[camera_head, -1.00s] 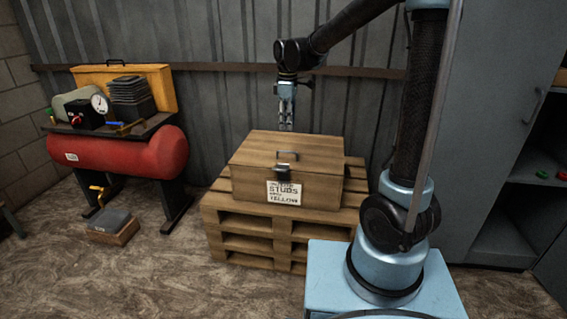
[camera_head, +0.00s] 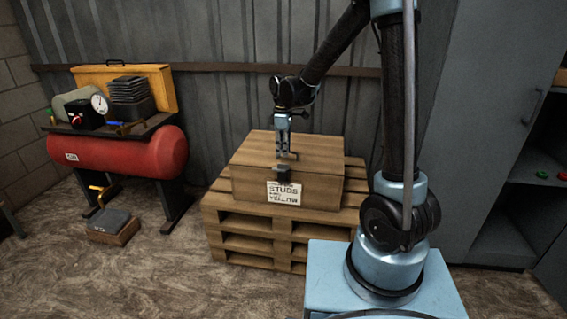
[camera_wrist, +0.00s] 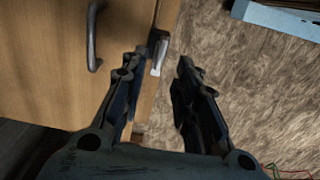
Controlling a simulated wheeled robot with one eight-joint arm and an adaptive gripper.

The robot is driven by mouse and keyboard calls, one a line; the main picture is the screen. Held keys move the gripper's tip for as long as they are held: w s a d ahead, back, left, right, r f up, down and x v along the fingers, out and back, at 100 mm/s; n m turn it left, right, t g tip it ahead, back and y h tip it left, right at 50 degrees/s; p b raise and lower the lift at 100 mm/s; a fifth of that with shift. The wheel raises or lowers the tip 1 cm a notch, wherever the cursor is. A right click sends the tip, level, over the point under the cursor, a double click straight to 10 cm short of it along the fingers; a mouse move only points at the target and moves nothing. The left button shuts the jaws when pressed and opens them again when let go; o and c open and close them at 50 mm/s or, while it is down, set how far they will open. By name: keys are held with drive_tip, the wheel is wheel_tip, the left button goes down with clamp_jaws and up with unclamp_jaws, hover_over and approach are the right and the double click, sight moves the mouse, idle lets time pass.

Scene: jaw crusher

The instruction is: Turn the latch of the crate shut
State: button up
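The wooden crate (camera_head: 322,184), its lid down, sits on a pallet with a paper label on its front. Its dark latch (camera_head: 286,177) is at the top of the front face, below my gripper (camera_head: 284,152). In the wrist view, my gripper (camera_wrist: 157,66) is open and empty, its fingers apart on either side of the line to the pale metal latch (camera_wrist: 158,55). The latch lies at the crate's edge, just beyond the fingertips. The lid handle (camera_wrist: 93,36) is to the left. I cannot tell whether the fingers touch the latch.
The pallet (camera_head: 238,232) stands against a corrugated wall. A red compressor tank (camera_head: 118,152) stands to the left, with a small yellow-handled block (camera_head: 110,220) on the floor. A grey cabinet (camera_head: 490,120) is at the right. The floor before the pallet is clear.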

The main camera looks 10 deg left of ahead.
sight(280, 167)
drive_tip(key=shift+f, duration=3.1)
clamp_jaws()
